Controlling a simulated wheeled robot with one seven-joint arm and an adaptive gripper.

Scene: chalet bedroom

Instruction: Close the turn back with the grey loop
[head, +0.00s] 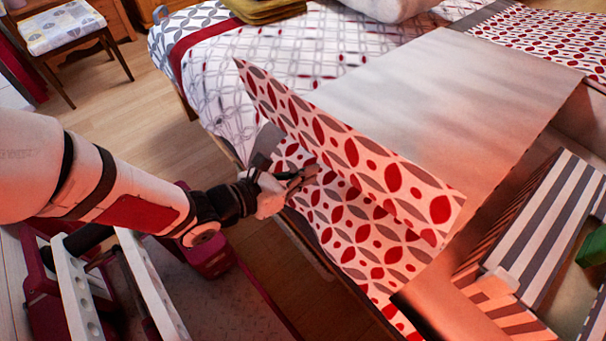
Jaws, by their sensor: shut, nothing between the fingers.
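The turn back (345,150) is a stiff-looking panel with a red and grey leaf pattern, standing tilted up along the near side of the bed. More of the same pattern (365,235) lies below it. A grey loop (267,141) shows at the left end of the patterned cloth, just above my gripper. My gripper (303,178) is shut and empty, in front of the patterned cloth below the tilted panel. I cannot tell whether its fingertips touch the cloth. The wrist hides part of the cloth's lower left edge.
A pale plain surface (430,95) lies behind the panel. A striped box (530,225) with a green item (592,246) stands at the lower right. Folded yellow cloth (262,10) lies on the bed. A cushioned chair (62,28) stands at the upper left, with clear wooden floor (150,85) nearby.

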